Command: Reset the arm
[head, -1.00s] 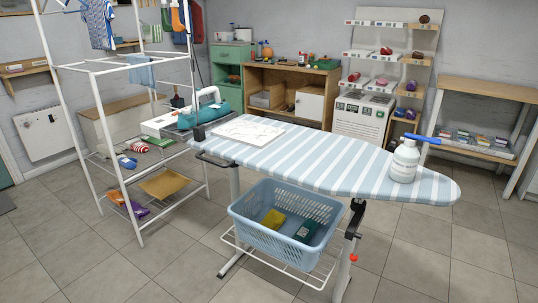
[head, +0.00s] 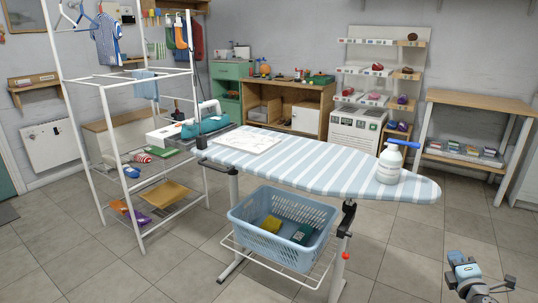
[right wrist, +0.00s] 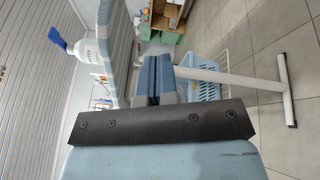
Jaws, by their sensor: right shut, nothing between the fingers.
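My right gripper (head: 461,266) shows at the lower right edge of the head view, over the tiled floor and apart from the ironing board. Its blue-grey fingers are closed together with nothing between them, as the right wrist view (right wrist: 159,78) shows. My left gripper is out of view. The ironing board (head: 310,171) has a blue and white striped cover. A white spray bottle with a blue top (head: 389,166) stands upright near its right end; it also shows in the right wrist view (right wrist: 87,52).
A light blue laundry basket (head: 265,240) with a yellow and a green item sits under the board. A white drying rack (head: 101,166) stands at the left. A wooden-topped bench (head: 480,101) is at the back right. Floor at the front right is open.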

